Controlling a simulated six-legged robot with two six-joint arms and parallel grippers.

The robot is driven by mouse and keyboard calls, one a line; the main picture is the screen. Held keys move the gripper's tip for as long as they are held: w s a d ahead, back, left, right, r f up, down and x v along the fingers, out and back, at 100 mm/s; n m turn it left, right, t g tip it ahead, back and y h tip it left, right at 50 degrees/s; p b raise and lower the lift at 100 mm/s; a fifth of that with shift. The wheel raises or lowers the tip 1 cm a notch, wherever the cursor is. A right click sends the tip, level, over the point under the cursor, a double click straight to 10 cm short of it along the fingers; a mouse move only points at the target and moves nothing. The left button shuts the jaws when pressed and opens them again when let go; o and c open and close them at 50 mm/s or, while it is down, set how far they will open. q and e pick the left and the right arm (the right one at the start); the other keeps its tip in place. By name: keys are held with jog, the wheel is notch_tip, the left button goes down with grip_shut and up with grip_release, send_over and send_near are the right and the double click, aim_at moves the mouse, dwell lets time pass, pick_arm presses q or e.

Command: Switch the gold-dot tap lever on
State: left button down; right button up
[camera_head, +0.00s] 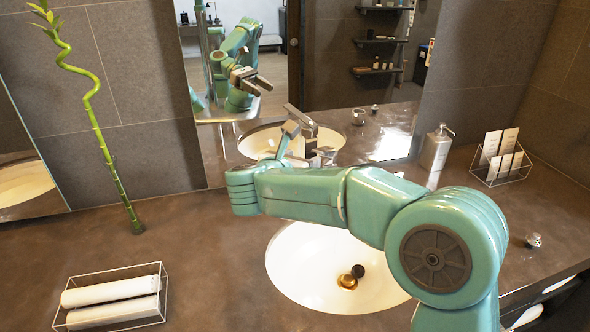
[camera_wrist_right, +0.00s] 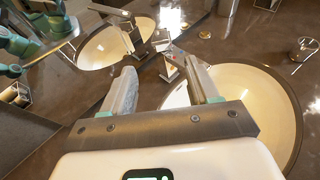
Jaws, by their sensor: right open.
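The metal tap (camera_wrist_right: 168,70) stands at the back rim of the basin in the right wrist view, with a small red mark on it; I cannot make out a gold dot. In the head view the tap area (camera_head: 318,154) is partly hidden behind my right arm. My right gripper (camera_wrist_right: 160,66) is open, its two pale fingers spread with the tap showing between and beyond them. I see no contact, and the exact gap is unclear. The lever's position is hard to tell. My left gripper is in neither view.
The white basin (camera_head: 310,262) has a brass drain with a dark stopper (camera_head: 356,274). A mirror (camera_head: 345,80) behind reflects the tap, basin and my arm. A soap dispenser (camera_head: 436,148), a wire card rack (camera_head: 502,160), a towel basket (camera_head: 112,300) and a bamboo stem (camera_head: 112,170) stand around.

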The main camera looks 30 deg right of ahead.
jog(key=v, duration=0.3)
jog(key=shift+r, duration=0.1)
dwell(0.5)
